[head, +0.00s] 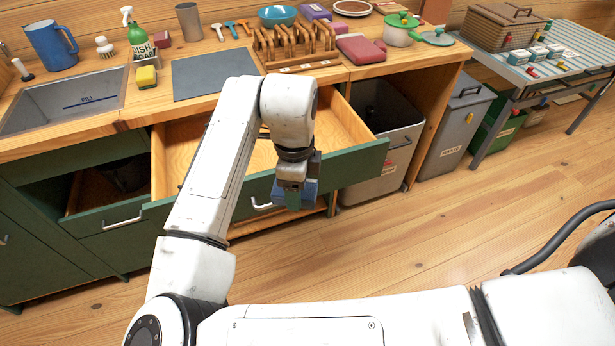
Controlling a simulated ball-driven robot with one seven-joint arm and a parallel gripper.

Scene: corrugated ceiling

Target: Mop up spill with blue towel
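My gripper (294,197) hangs downward in front of the open green drawer (355,166), just right of its handle. Bluish parts show at its two sides with a patch of green between them. I cannot tell whether that green is the drawer front behind or something held, nor whether the fingers are open or shut. I can make out no blue towel and no spill. My arm covers part of the drawer and counter.
The wooden counter (150,108) holds a sink (62,100), a spray bottle (138,38), a sponge (146,76), a grey mat (214,76) and a wooden rack (297,46). Grey bins (462,125) stand at right. The floor (440,230) in front is clear.

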